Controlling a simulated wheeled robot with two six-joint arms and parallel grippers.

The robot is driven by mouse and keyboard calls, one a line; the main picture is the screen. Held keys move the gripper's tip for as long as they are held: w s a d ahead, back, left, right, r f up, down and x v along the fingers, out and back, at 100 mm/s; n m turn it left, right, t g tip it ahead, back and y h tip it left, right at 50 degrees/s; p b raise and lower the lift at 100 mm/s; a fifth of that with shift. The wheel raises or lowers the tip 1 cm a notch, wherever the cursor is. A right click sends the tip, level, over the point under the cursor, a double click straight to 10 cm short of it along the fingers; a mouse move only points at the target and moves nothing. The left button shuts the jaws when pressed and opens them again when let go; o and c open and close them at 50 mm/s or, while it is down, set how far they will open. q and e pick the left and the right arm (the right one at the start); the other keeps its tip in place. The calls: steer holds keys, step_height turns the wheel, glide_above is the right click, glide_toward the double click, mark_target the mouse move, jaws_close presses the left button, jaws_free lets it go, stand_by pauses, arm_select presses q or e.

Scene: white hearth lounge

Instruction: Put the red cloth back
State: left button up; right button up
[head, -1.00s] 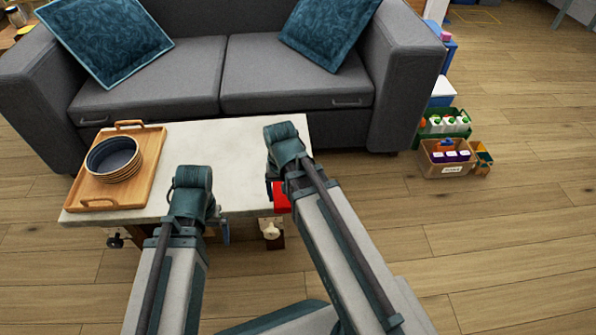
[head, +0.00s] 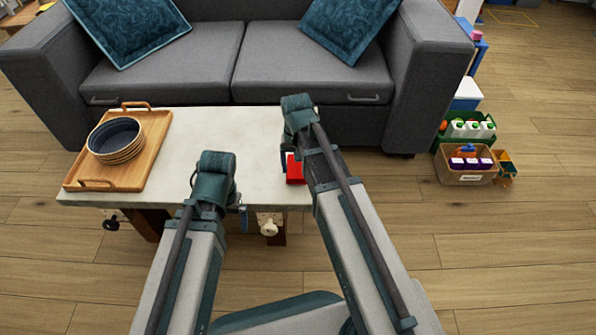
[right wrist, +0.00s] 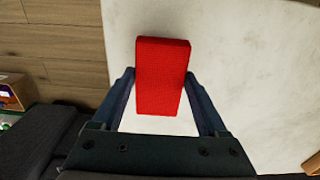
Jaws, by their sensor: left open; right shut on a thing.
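The red cloth (head: 295,169) looks like a folded block. It is in my right gripper (head: 285,160) above the right end of the pale coffee table (head: 200,128). In the right wrist view the cloth (right wrist: 162,70) lies between the two fingers, with the pale tabletop (right wrist: 235,45) below it. I cannot tell whether the cloth touches the tabletop. My left gripper (head: 243,215) is open near the table's front edge. Its fingers are mostly hidden behind my arm.
A wooden tray (head: 153,157) with stacked dark bowls (head: 116,138) sits on the table's left end. A grey sofa (head: 225,65) stands behind. A cardboard box (head: 466,176) and a green crate (head: 448,146) with bottles stand on the floor at right. The table's middle is clear.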

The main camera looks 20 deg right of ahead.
mark_target(296, 167)
arm_select(q)
steer(key=shift+f, duration=0.4)
arm_select(e)
steer(key=shift+f, duration=0.4)
steer(key=shift+f, duration=0.2)
arm_select(q)
steer(key=shift+f, duration=0.15)
arm_select(e)
steer(key=o, duration=1.2)
steer(key=shift+r, duration=0.1)
arm_select(q)
step_height(296, 167, up, 12)
steer(key=p, duration=1.2)
steer(key=shift+r, duration=0.2)
arm_select(e)
step_height(296, 167, up, 12)
steer(key=shift+r, duration=0.1)
arm_select(q)
steer(key=shift+f, duration=0.15)
step_height(296, 167, down, 12)
steer(key=b, duration=1.2)
arm_select(e)
step_height(296, 167, down, 12)
steer(key=shift+f, duration=0.1)
